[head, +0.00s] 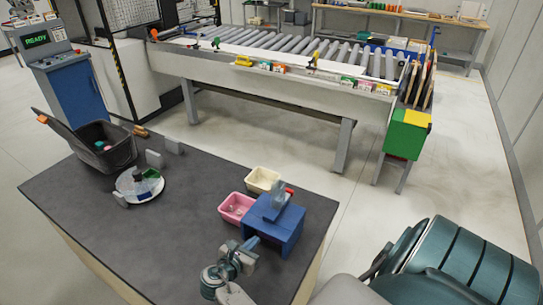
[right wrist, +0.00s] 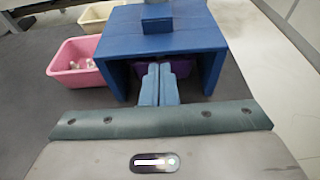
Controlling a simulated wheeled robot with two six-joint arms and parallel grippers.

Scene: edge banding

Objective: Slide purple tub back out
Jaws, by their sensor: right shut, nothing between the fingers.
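The purple tub (right wrist: 182,69) is under the blue stand (right wrist: 165,45), in the shaded opening between its legs. Only small purple parts of it show on both sides of my fingers. My right gripper (right wrist: 158,70) is shut and empty, its fingers pointing into the opening in front of the tub. I cannot tell whether the fingertips touch the tub. In the head view the right gripper (head: 251,243) is at the near left side of the blue stand (head: 285,231), and the purple tub is hidden there. My left gripper is not in view.
A pink tub (head: 236,207) with small pale items stands left of the stand, and a cream tub (head: 262,180) behind. A grey object (head: 279,196) is on top of the stand. A round white plate (head: 140,186) and black bin (head: 122,150) stand farther left. The table's middle is clear.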

